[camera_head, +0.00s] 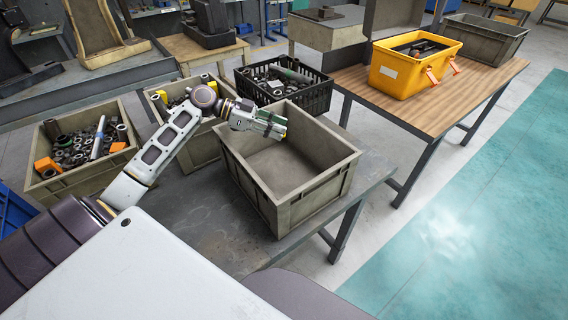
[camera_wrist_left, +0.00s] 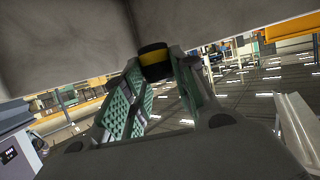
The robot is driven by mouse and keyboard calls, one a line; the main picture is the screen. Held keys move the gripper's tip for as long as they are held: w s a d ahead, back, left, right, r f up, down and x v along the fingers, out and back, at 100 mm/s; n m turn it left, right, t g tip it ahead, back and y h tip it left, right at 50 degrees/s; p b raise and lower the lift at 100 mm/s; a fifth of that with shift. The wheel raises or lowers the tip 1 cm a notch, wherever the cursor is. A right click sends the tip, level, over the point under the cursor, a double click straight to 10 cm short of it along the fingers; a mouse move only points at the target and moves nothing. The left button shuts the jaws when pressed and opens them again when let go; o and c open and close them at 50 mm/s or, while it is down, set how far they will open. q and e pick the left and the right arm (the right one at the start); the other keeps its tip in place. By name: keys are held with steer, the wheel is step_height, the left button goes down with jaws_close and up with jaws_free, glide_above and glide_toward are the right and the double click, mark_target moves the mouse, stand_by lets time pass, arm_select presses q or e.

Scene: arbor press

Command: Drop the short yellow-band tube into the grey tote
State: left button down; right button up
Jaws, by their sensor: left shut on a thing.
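My left gripper (camera_head: 272,123) reaches in from the left and is over the opening of the empty grey tote (camera_head: 318,196). In the left wrist view, its green-padded fingers (camera_wrist_left: 157,76) are shut on the short yellow-band tube (camera_wrist_left: 154,60), a dark piece with a yellow ring, held at the fingertips. In the head view the tube is too small and hidden by the fingers to make out clearly. Grey walls of the tote (camera_wrist_left: 70,40) fill the top of the left wrist view behind the tube. My right gripper is not in view.
Bins of mixed parts (camera_head: 72,185) stand left of the tote. A black crate (camera_head: 318,100) with parts stands behind it. A yellow bin (camera_head: 400,85) and another grey bin (camera_head: 500,30) sit on the wooden table. The dark tabletop (camera_head: 215,225) in front of the tote is bare.

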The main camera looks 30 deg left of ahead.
arm_select(q)
steer(key=shift+f, duration=0.2)
steer(key=c, duration=1.1)
jaws_free()
steer(key=shift+o, duration=0.2)
steer(key=shift+a, duration=0.1)
steer(key=v, duration=1.2)
